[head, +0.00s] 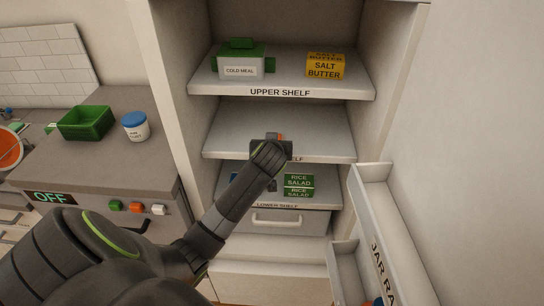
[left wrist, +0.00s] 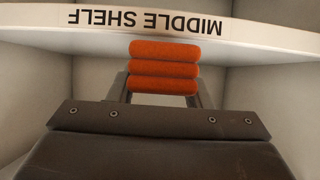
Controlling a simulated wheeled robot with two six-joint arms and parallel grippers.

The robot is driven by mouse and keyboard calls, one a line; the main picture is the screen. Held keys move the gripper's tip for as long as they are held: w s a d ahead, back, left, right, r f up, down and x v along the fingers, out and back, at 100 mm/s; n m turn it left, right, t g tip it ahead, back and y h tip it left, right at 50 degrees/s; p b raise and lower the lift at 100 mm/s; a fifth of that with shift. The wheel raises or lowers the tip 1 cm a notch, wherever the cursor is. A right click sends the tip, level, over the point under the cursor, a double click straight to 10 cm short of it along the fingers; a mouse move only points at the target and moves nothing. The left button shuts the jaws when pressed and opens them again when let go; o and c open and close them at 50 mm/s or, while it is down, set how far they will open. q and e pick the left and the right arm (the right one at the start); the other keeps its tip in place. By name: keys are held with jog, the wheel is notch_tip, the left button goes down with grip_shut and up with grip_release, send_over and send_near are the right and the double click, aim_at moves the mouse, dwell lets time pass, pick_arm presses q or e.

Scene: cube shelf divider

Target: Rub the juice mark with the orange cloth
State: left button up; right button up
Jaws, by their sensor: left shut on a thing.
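My left gripper (head: 273,143) is at the front of the middle shelf (head: 245,122), close to its front edge. It is shut on the orange cloth (left wrist: 163,68), which shows as a rolled or folded stack between the fingers in the left wrist view. Only a small bit of the cloth (head: 279,137) shows past the gripper in the head view. I cannot tell whether the cloth touches the shelf. No juice mark is visible; the arm and gripper hide part of the shelf's front. My right gripper is not in view.
The upper shelf (head: 205,88) holds a cold meal box (head: 240,68) and salt butter (head: 325,68). The lower shelf holds rice salad (head: 299,183). An open door with a jar rack (head: 385,235) stands at right. A counter with a green tub (head: 86,123) is left.

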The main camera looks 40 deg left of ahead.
pick_arm(q)
jog(key=shift+w+a+f+b, duration=0.15)
jog(key=shift+w+a, duration=0.4)
jog(key=shift+w, duration=0.4)
jog(key=shift+w+a+b, duration=0.2)
jog(key=shift+w+a, duration=0.4)
jog(key=shift+w, duration=0.3)
jog(key=shift+w+a+f+b, duration=0.15)
jog(key=shift+w+a, duration=0.4)
jog(key=shift+w, duration=0.4)
jog(key=shift+r, duration=0.1)
jog(key=shift+f, duration=0.6)
jog(key=shift+s, duration=0.1)
